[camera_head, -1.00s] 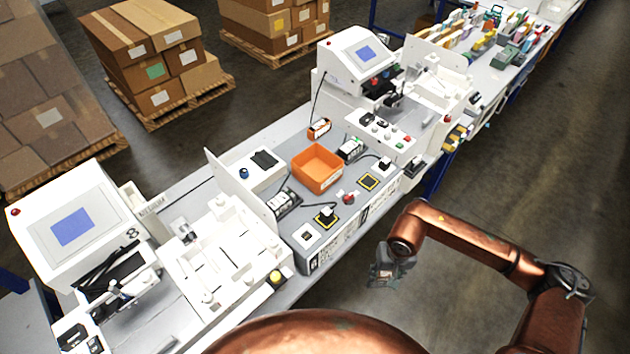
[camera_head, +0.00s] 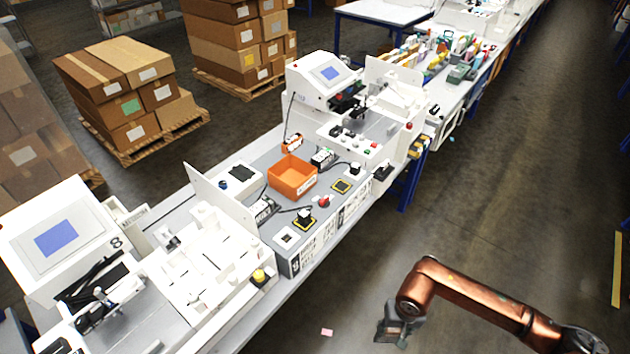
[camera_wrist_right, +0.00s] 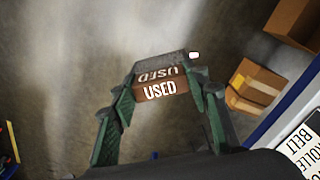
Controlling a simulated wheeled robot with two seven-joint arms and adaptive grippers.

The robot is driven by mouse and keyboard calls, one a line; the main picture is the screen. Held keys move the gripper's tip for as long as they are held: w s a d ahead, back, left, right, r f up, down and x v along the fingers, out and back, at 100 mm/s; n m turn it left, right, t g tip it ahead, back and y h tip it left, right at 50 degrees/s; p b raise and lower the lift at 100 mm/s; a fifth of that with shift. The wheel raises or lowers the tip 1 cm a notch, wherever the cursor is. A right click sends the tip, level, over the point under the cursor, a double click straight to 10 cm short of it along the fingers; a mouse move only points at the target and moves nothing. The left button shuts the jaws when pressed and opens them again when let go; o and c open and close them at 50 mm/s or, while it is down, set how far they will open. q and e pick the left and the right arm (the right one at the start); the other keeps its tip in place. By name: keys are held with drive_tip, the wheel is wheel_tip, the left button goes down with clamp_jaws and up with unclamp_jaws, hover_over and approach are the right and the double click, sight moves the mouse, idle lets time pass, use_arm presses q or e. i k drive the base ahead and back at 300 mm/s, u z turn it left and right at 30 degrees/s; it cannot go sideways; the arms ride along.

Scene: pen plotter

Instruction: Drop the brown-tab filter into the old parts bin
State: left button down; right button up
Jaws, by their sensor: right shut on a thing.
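In the right wrist view, a dark grey filter with a brown tab (camera_wrist_right: 160,90) marked "USED" sits between the two fingers of my right gripper (camera_wrist_right: 163,88). The fingers are shut on it. In the head view my right gripper (camera_head: 390,330) hangs over the open floor, right of and well in front of the bench; the filter is too small to make out there. An open orange bin (camera_head: 292,178) stands on the bench near the middle of the head view, apart from the gripper. Its label is too small to read. My left gripper is not in view.
A white machine with a screen (camera_head: 62,235) stands at the left end and another (camera_head: 325,80) beyond the bin. An upright white panel (camera_head: 215,203) stands left of the bin. Stacked cartons (camera_head: 125,95) are behind.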

sight(297, 183)
drive_tip(key=z, duration=1.35)
drive_tip(key=i, duration=3.8)
drive_tip(key=u, duration=4.85)
